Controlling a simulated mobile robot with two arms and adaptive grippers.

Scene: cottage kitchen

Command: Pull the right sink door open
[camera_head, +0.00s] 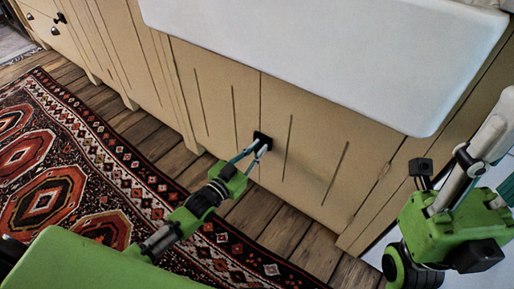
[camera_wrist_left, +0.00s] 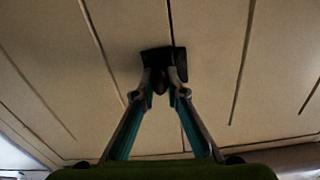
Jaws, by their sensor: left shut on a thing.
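The right sink door (camera_head: 318,150) is a cream panel with vertical grooves under the white sink. It looks closed, its left edge meeting the left sink door (camera_head: 215,100) at a narrow seam. A small black handle (camera_head: 262,136) sits at that seam; in the left wrist view its dark plate (camera_wrist_left: 153,55) shows just beyond the fingertips. My left gripper (camera_head: 255,150) reaches in from the lower left and is shut on the handle; the fingers partly hide it. In the left wrist view the fingertips (camera_wrist_left: 164,88) meet on it.
The white sink (camera_head: 330,45) overhangs the doors. More cream cabinets with black knobs (camera_head: 55,30) run to the upper left. A patterned rug (camera_head: 95,190) lies on the wooden floor (camera_head: 285,228) before the doors. My right arm is at the right.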

